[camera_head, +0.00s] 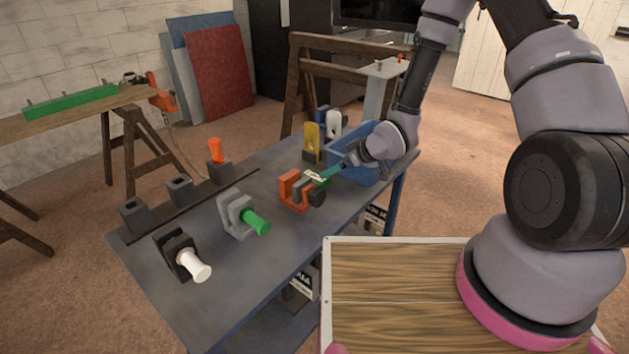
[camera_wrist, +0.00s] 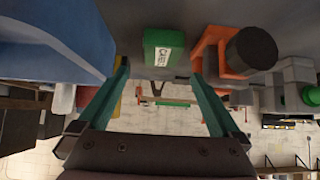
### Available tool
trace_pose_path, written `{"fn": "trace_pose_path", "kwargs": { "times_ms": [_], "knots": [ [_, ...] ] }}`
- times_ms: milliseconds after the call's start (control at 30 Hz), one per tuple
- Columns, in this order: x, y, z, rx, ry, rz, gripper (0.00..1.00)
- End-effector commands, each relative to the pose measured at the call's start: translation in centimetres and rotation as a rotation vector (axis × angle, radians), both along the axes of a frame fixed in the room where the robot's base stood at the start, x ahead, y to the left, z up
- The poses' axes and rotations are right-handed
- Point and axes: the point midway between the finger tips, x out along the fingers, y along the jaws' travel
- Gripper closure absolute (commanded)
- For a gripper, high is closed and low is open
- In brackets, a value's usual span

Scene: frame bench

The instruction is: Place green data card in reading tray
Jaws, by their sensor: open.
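The green data card (camera_wrist: 163,40), a small green block with a white printed label, is in the wrist view on the grey bench top. In the head view it shows small (camera_head: 315,177), beside the orange clamp. My gripper (camera_wrist: 160,70) is open, its two teal fingers spread to either side of the card, with visible gaps to it. In the head view my gripper (camera_head: 333,172) reaches in from the right, close to the card. I cannot tell for sure which thing is the reading tray; a blue open bin (camera_head: 341,160) stands behind my gripper.
The orange clamp (camera_head: 287,190) with a dark knob stands right by the card. A grey clamp with a green handle (camera_head: 256,222) and a black one with a white handle (camera_head: 196,267) stand nearer on the bench (camera_head: 215,300). A framed wooden panel (camera_head: 395,285) lies in front.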

Motion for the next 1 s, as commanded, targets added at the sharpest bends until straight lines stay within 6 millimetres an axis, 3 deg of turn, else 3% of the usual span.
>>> {"fn": "trace_pose_path", "kwargs": {
  "times_ms": [600, 967, 1000],
  "knots": [
    [3.3, 5.0, -5.1, -0.002, 0.002, 0.0, 0.0],
    [3.9, 5.7, -5.9, -0.002, 0.001, -0.001, 0.0],
    [3.9, 5.7, -5.9, -0.002, 0.001, -0.001, 0.08]
  ]
}}
